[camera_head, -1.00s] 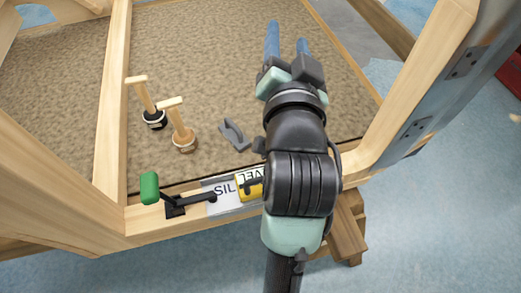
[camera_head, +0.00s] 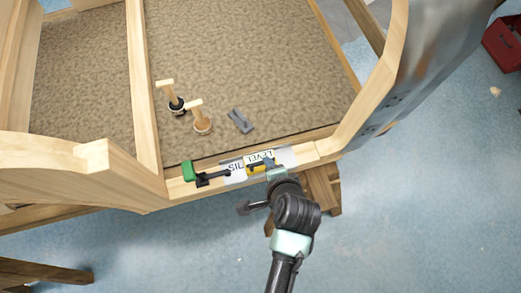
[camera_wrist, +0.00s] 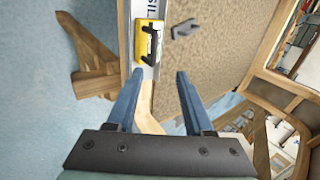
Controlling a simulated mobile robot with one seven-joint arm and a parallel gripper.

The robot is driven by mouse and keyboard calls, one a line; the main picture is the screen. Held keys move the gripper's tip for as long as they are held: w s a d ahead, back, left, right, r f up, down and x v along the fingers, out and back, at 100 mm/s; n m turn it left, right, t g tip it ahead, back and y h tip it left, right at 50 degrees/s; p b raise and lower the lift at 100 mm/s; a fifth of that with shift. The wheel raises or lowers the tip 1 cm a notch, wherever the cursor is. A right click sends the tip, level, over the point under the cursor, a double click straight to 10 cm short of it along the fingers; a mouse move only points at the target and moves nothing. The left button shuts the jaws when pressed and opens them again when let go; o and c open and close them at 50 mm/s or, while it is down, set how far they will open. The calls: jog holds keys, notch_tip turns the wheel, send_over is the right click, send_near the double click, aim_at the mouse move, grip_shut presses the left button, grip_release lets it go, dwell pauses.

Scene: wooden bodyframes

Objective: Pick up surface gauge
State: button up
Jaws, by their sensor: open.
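No label marks the surface gauge, and I cannot tell for sure which tool it is. A yellow tool with a black handle (camera_head: 258,168) lies on the frame's front rail, and it also shows in the wrist view (camera_wrist: 149,43). A small grey tool (camera_head: 240,121) lies on the brown panel behind the rail; it shows in the wrist view too (camera_wrist: 186,29). My gripper (camera_wrist: 160,74) is open and empty, its blue fingers apart. In the wrist view the yellow tool is ahead of the left finger and not between the fingers.
A green-handled black tool (camera_head: 205,176) sits on the rail left of the yellow one. Two wooden-handled tools (camera_head: 173,97) (camera_head: 199,118) stand on the brown panel (camera_head: 240,60). A curved metal-faced post (camera_head: 400,75) rises at right. Blue floor (camera_head: 420,230) is clear in front.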

aim_at(262, 163)
jog(key=shift+s+f+x, duration=0.1)
jog(key=shift+s+x, duration=0.1)
jog(key=shift+x, duration=1.95)
jog(key=shift+s+f+x, duration=0.15)
jog(key=shift+s+x, duration=0.05)
jog(key=shift+x, duration=2)
jog(key=shift+s+f+x, duration=0.1)
jog(key=shift+s+x, duration=0.05)
jog(key=shift+x, duration=2)
jog(key=shift+a, duration=0.15)
jog(key=shift+c, duration=0.3)
grip_shut()
jog(key=shift+r, duration=0.1)
